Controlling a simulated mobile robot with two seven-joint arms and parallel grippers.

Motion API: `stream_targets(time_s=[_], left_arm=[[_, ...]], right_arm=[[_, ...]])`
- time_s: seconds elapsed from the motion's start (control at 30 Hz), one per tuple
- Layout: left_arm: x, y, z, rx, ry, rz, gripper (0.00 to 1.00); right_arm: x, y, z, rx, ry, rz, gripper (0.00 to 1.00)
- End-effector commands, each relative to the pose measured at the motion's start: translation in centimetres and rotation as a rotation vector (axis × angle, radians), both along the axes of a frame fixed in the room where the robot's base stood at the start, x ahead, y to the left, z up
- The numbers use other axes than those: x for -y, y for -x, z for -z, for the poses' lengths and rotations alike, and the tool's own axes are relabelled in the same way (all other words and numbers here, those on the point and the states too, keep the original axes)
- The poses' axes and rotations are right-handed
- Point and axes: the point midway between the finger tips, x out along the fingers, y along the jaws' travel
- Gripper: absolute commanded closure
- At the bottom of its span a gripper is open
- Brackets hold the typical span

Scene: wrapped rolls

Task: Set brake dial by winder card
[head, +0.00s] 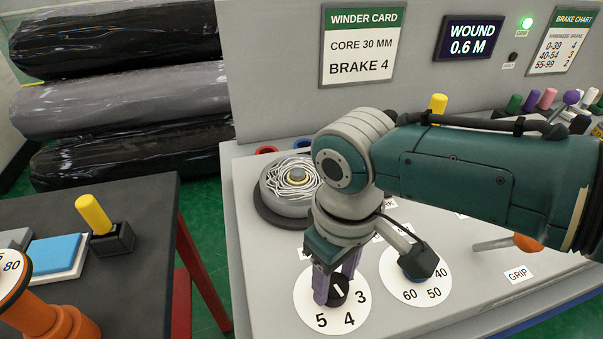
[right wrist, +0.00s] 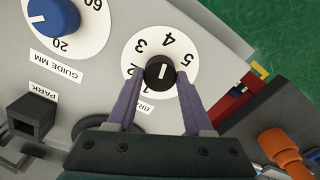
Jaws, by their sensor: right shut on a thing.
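The brake dial is a white disc (head: 306,293) with numbers and a black knob (head: 338,291) on the grey panel. It also shows in the right wrist view, with its black knob (right wrist: 158,78) and the numbers 1 to 5. My right gripper (head: 337,290) is shut on this knob, purple fingers on both sides. A short white mark shows on the knob; I cannot tell for certain which number it points at. The winder card (head: 362,46) on the back wall reads CORE 30 MM, BRAKE 4. My left gripper is not in view.
A blue-knobbed guide dial (right wrist: 52,16) lies beside the brake dial. A display (head: 469,40) reads WOUND 0.6 M, near a lit green lamp (head: 526,23) and a brake chart (head: 560,42). A dark table (head: 140,235) stands left, across a gap.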

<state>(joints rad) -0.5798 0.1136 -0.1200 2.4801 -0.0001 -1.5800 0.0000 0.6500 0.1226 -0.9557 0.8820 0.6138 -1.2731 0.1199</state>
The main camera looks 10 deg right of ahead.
Motion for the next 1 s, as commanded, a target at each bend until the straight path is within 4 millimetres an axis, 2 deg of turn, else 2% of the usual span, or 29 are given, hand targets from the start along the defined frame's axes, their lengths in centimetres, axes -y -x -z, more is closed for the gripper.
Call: stream_targets(time_s=[0.13, 0.17, 0.4, 0.73, 0.87, 1.0], left_arm=[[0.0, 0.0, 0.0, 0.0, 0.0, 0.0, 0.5], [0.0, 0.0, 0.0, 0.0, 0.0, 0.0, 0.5], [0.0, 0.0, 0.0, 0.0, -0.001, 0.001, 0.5], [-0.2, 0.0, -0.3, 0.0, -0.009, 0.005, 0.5], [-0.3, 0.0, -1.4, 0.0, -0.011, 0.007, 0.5], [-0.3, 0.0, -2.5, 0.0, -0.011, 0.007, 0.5]], right_arm=[[0.0, 0.0, 0.0, -0.001, 0.0, -0.001, 1.0], [0.0, 0.0, 0.0, -0.001, 0.0, -0.001, 0.47], [0.0, 0.0, 0.0, 0.0, 0.0, -0.001, 0.2], [0.0, 0.0, -0.6, 0.0, -0.001, -0.002, 0.19], [0.0, -0.1, -2.7, 0.003, -0.001, -0.003, 0.19], [0.0, -0.1, -5.6, 0.004, -0.001, -0.002, 0.19]])
